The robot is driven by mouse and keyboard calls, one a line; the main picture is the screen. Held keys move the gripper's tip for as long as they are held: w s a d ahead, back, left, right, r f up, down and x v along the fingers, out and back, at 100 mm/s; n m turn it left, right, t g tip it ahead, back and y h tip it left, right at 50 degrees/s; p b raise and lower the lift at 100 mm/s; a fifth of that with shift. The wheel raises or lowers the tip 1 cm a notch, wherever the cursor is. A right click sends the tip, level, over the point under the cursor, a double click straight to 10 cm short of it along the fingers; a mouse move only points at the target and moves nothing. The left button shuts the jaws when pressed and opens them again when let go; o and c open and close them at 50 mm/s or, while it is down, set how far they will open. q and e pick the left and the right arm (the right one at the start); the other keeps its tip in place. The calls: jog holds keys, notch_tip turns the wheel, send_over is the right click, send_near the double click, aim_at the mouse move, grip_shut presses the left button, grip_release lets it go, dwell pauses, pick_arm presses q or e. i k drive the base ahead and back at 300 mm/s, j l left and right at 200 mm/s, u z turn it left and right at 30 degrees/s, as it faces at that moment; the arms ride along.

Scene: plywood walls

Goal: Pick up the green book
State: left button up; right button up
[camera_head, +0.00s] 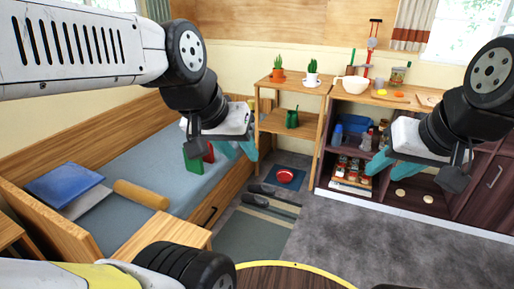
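A green book (193,160) stands upright on the grey-blue bed (150,165), near the bed's right part. A red book (208,154) stands close beside it on the right and is partly covered. My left gripper (236,150) hangs just right of the books in the picture. Its teal fingers are apart, with nothing seen between them. I cannot tell its distance from the books in depth. My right gripper (402,163) is in front of the dark cabinet, far from the books. Its teal fingers look spread and empty.
A blue pillow (63,184) and a tan bolster (141,194) lie on the bed. The wooden bed rail (222,192) runs along its near side. A wooden stool (165,232) stands in front. A red bowl (285,176), dark slippers (270,197) and a rug lie on the floor.

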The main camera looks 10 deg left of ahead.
aim_at(196, 166)
jog(key=i+l, duration=0.2)
jog(key=i, duration=0.15)
jog(key=i+l+z, duration=0.1)
jog(key=i, duration=0.3)
jog(key=i+l+z, duration=0.1)
jog(key=i+l, duration=0.2)
jog(key=i+j+u, duration=0.1)
jog(key=i+u, duration=0.5)
jog(key=u, duration=0.2)
jog(key=i+u, duration=0.4)
jog(key=i+l+u, duration=0.2)
jog(key=u, duration=0.2)
jog(key=i+j+u, duration=0.1)
jog(key=i+u, duration=0.3)
jog(key=i+j+u, duration=0.1)
jog(key=u, duration=0.3)
jog(key=i+l+u, duration=0.1)
jog(key=i+u, duration=0.25)
